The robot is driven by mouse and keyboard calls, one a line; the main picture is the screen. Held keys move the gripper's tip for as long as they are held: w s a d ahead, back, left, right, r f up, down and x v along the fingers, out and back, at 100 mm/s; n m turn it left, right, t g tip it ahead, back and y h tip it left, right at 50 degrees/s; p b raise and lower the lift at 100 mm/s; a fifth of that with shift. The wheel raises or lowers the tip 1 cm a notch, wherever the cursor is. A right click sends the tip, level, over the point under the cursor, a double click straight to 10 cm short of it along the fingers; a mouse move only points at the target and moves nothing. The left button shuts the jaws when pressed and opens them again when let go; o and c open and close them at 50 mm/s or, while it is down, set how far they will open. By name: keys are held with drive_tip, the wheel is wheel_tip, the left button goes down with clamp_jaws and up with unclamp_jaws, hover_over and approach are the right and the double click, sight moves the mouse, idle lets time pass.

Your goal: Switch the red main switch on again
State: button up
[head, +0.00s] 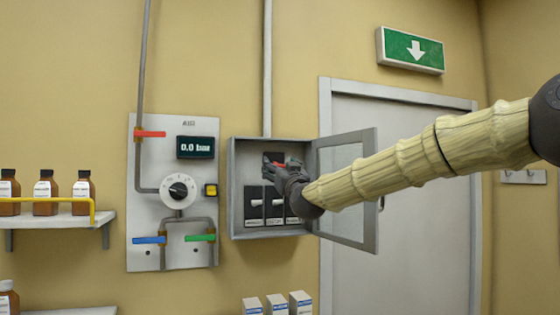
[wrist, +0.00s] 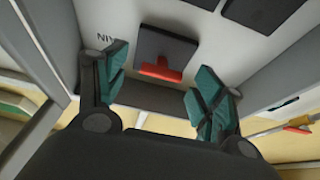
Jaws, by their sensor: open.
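The red main switch handle (wrist: 160,69) sits on a dark square plate (wrist: 170,46) in the wrist view, at the plate's lower edge there. Part of an upside-down label shows beside the plate. My gripper (wrist: 163,84) is open, with one teal-padded finger on each side of the red handle and a gap on both sides. In the head view a bit of the red handle (head: 277,164) shows at the top of the grey switch cabinet (head: 234,190). My gripper (head: 284,178) is in front of it and hides most of it.
The cabinet's glazed door (head: 370,190) stands open to the right, with my arm passing in front of it. Smaller switches (head: 256,203) sit lower in the cabinet. An air panel (head: 150,260) with coloured valve levers is on the wall to the left.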

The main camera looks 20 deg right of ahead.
drive_tip(key=shift+w+r, duration=0.2)
drive_tip(key=shift+w, duration=0.25)
drive_tip(key=shift+c, duration=0.2)
